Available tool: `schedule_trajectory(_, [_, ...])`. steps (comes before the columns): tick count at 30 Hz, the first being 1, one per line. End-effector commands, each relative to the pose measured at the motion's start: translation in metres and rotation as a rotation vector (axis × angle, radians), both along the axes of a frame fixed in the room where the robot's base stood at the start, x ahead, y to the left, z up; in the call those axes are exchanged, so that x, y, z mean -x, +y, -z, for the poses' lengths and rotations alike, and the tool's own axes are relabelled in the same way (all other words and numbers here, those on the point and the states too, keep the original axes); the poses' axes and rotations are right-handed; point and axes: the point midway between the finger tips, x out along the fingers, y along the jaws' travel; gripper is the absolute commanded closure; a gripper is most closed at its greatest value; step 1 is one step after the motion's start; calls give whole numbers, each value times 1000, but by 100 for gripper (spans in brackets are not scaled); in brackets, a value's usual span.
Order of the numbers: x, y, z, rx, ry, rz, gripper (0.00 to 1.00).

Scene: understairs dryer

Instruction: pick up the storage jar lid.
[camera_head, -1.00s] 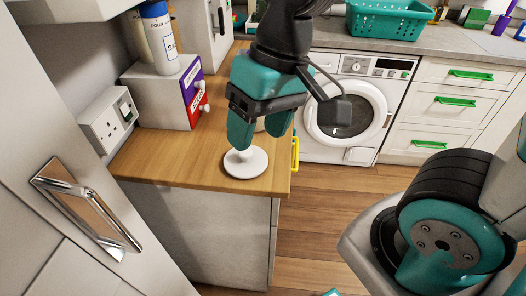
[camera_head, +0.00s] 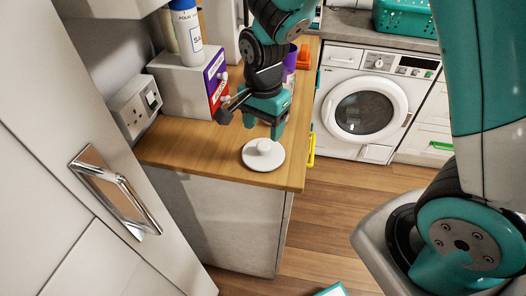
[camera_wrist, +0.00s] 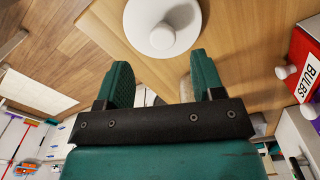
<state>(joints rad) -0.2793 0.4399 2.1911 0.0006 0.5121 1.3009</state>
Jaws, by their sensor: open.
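The storage jar lid is a white round disc with a knob (camera_head: 263,154). It lies flat on the wooden worktop near its front edge, and it also shows at the top of the wrist view (camera_wrist: 161,28). My gripper (camera_head: 263,130) is above the worktop, just behind the lid in the head view. In the wrist view my gripper's two teal fingers (camera_wrist: 156,75) are apart with nothing between them. The lid lies beyond the fingertips, clear of them.
A white box with purple and red drawer fronts (camera_head: 186,86) stands on the worktop at the back left, with a bottle (camera_head: 187,32) on it. A wall socket (camera_head: 136,107) is at left. A washing machine (camera_head: 364,105) stands behind; floor (camera_head: 330,215) is free at right.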

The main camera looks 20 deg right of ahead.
Motion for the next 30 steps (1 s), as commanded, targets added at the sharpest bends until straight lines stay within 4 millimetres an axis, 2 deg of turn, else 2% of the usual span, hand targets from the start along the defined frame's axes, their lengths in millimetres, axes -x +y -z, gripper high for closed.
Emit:
schedule_trajectory(3, [0, 0, 14, 0, 1, 0, 38])
schedule_trajectory(8, [-1, 0, 23, 0, 1, 0, 38])
schedule_trajectory(15, [-3, -1, 58, 1, 3, -1, 38])
schedule_trajectory(18, [-4, -1, 67, -1, 1, -1, 38])
schedule_trajectory(26, [-4, -1, 70, -1, -2, -1, 38])
schedule_trajectory(30, [-4, -1, 70, -1, -2, -1, 71])
